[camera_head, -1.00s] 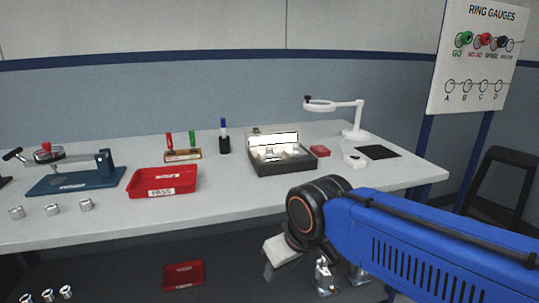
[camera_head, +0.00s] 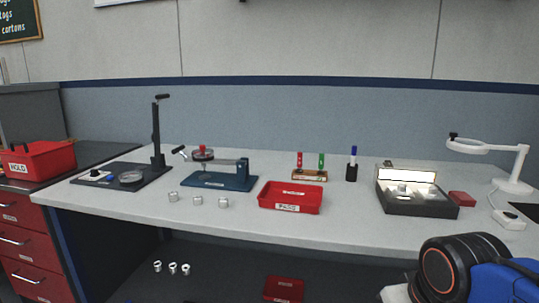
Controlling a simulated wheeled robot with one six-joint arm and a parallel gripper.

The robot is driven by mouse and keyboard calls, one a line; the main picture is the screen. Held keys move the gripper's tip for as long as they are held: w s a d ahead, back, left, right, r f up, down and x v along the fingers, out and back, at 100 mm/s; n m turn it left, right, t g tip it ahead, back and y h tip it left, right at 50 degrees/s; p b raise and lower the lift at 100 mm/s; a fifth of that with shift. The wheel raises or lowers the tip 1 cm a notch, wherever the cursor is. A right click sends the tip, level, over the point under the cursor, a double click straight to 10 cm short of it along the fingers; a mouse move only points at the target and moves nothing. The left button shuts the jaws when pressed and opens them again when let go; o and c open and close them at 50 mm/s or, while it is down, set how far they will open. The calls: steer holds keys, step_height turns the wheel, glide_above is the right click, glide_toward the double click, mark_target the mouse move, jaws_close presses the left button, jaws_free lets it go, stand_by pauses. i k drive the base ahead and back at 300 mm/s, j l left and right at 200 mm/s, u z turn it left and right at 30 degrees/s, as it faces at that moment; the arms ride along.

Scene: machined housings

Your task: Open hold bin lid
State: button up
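The red hold bin (camera_head: 40,162), labelled HOLD, stands on the dark top of the drawer cabinet at the far left. Its red lid appears shut, with dark upright parts at its left end. My blue arm with its dark wrist (camera_head: 447,268) is at the lower right, in front of the bench and far from the bin. A pale part of my gripper shows at the lower edge, but its fingertips are out of view.
The bench (camera_head: 240,225) carries a stand gauge (camera_head: 130,178), a blue fixture (camera_head: 218,181), several metal housings, a red PASS tray (camera_head: 290,197), a gauge case (camera_head: 415,205) and a white magnifier lamp (camera_head: 512,185). Red drawers (camera_head: 25,240) are below the bin.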

mark_target(32, 150)
steer(key=u, duration=1.45)
